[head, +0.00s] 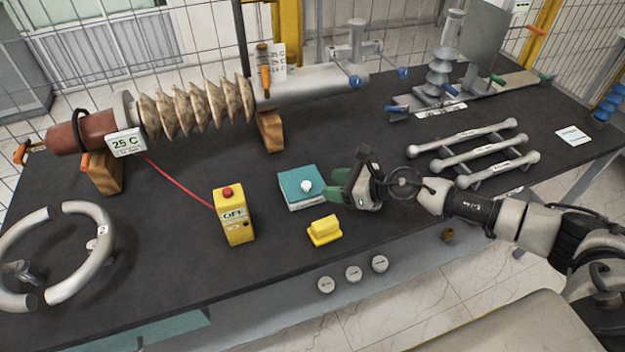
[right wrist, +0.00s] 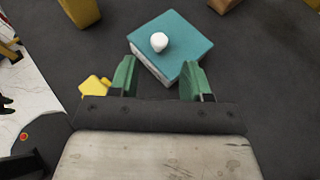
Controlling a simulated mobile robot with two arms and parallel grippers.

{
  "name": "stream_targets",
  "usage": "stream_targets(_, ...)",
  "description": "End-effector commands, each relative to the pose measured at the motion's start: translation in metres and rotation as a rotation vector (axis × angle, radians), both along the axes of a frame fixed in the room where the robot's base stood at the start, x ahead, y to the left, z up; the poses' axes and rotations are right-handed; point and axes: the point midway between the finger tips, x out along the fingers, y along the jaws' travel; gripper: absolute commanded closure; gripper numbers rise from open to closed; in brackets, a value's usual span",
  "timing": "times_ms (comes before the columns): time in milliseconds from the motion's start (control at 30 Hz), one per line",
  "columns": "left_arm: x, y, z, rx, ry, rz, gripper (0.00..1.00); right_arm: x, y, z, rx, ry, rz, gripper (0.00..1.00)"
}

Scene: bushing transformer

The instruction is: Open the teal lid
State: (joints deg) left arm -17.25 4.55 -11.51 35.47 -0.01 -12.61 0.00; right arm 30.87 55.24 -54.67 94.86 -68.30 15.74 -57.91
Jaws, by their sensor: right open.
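The teal lid (head: 300,183) is a flat square with a round white knob (head: 306,187) on top. It sits shut on a small white box (head: 308,206) on the dark table. In the right wrist view the teal lid (right wrist: 184,38) and its white knob (right wrist: 159,41) lie just ahead of my fingers. My right gripper (head: 337,187) is just right of the box, its green fingers apart and empty. In the right wrist view my right gripper (right wrist: 158,78) points toward the lid's near corner. My left gripper is not in view.
A yellow block (head: 324,231) lies in front of the box. A yellow control box with a red button (head: 233,215) stands to its left. Metal rods (head: 466,150) lie to the right, and a large ribbed bushing (head: 195,108) rests behind.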

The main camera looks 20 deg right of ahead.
Motion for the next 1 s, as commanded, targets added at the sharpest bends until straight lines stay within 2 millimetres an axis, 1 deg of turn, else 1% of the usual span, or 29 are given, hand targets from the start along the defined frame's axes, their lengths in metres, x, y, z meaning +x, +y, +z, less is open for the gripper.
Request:
stream_targets(33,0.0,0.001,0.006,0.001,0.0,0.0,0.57,0.007,0.009,-0.001,0.003,0.0,0.001,0.52)
stream_targets(100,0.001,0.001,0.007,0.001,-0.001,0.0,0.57,0.016,0.018,-0.007,0.005,0.0,0.001,0.52)
stream_targets(300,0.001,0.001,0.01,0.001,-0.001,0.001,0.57,0.034,0.037,-0.019,0.004,0.0,0.0,0.52)
stream_targets(433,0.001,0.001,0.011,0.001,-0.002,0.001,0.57,0.039,0.043,-0.023,0.004,0.001,0.0,0.52)
stream_targets(733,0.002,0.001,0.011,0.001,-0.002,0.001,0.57,0.04,0.044,-0.025,0.003,0.001,-0.001,0.52)
stream_targets(767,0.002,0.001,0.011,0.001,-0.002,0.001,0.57,0.04,0.044,-0.024,0.003,0.001,-0.001,0.55)
stream_targets(1000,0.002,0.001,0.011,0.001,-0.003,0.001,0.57,0.04,0.044,-0.024,0.003,0.001,-0.001,0.92)
